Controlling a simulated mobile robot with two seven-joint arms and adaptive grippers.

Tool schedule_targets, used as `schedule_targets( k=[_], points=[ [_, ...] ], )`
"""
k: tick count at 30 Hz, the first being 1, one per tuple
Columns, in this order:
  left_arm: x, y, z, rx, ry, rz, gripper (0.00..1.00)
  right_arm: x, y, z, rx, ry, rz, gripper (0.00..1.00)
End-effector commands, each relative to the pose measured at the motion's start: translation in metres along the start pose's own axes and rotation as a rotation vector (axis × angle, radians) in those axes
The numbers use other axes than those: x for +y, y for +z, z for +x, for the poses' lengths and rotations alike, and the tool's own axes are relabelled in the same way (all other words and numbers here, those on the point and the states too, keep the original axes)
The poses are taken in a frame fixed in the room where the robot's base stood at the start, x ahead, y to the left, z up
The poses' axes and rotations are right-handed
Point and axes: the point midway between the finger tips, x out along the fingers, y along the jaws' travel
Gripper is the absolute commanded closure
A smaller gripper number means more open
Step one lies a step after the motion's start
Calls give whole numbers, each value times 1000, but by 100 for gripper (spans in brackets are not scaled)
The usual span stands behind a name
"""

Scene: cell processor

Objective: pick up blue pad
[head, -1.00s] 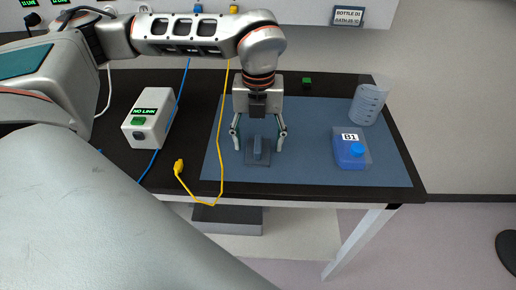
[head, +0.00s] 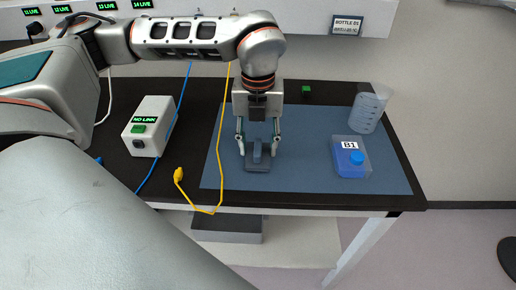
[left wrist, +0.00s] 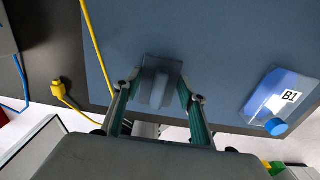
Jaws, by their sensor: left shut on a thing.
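The blue pad (head: 257,166) is a small grey-blue flat block with a raised grip on top. It lies on the blue mat (head: 310,170), near its front edge in the head view. My left gripper (head: 258,152) points down over it, its two fingers closed in on either side of the pad. In the left wrist view the pad (left wrist: 158,85) sits between the fingertips (left wrist: 157,92). The pad looks to be still at mat level; I cannot tell any gap beneath it. My right gripper is not in view.
A white NO LINK box (head: 151,125) and a yellow cable plug (head: 178,175) are to the left. A small green block (head: 306,90) is behind. The mat between pad and bottle is clear.

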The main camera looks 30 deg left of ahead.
Motion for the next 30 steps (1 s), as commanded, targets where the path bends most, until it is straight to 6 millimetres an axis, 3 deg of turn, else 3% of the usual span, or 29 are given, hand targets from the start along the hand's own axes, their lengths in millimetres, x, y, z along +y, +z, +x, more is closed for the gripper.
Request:
schedule_targets(
  k=[18, 24, 30],
  points=[
    [-1, 0, -150, -4, -3, -1, 80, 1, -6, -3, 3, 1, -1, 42],
    [0, 0, -176, -1, -1, -1, 80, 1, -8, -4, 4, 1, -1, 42],
    [0, 0, -185, 1, -1, 0, 80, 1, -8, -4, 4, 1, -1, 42]
  ],
)
